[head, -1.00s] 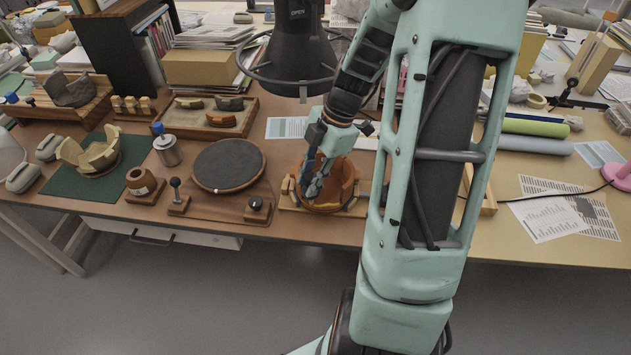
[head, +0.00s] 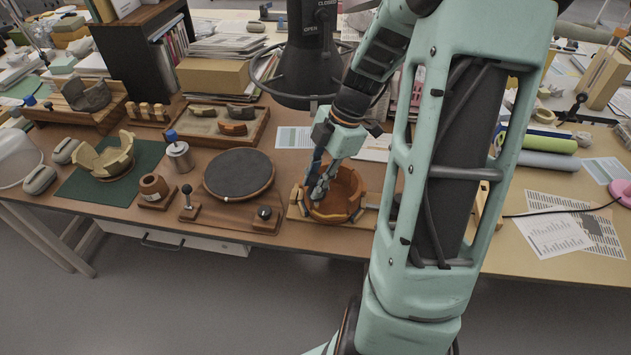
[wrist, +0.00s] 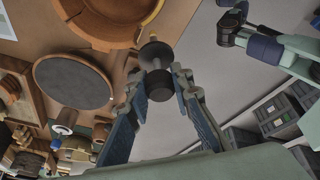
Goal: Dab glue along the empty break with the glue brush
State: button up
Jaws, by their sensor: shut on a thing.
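The orange-brown bowl (head: 346,188) stands on a light wooden support near the table's front edge, its rim uneven. Its rim also shows at the top of the wrist view (wrist: 100,38). My gripper (head: 318,188) is over the bowl's left side. In the wrist view my gripper (wrist: 160,84) is shut on a dark, round-ended piece, which looks like the glue brush (wrist: 158,88). Its far end lies beside the bowl's rim; I cannot tell whether they touch. The bristles and the break face are not clear in either view.
Left of the bowl are a round dark turntable (head: 239,174), a small brown pot (head: 154,188) and a metal can (head: 179,160). A tray (head: 256,137) of sherds lies behind. A pale broken vessel (head: 103,160) sits on a green mat. A dark ring-shaped fixture hangs behind the bowl.

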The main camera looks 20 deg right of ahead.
jog(key=shift+s+a+r+p, duration=0.2)
jog(key=shift+r+p, duration=0.4)
jog(key=shift+r, duration=0.4)
jog(key=shift+s+a+r+p, duration=0.1)
jog(key=shift+s+r+p, duration=0.1)
jog(key=shift+r+p, duration=0.6)
jog(key=shift+r, duration=0.3)
jog(key=shift+a, duration=0.1)
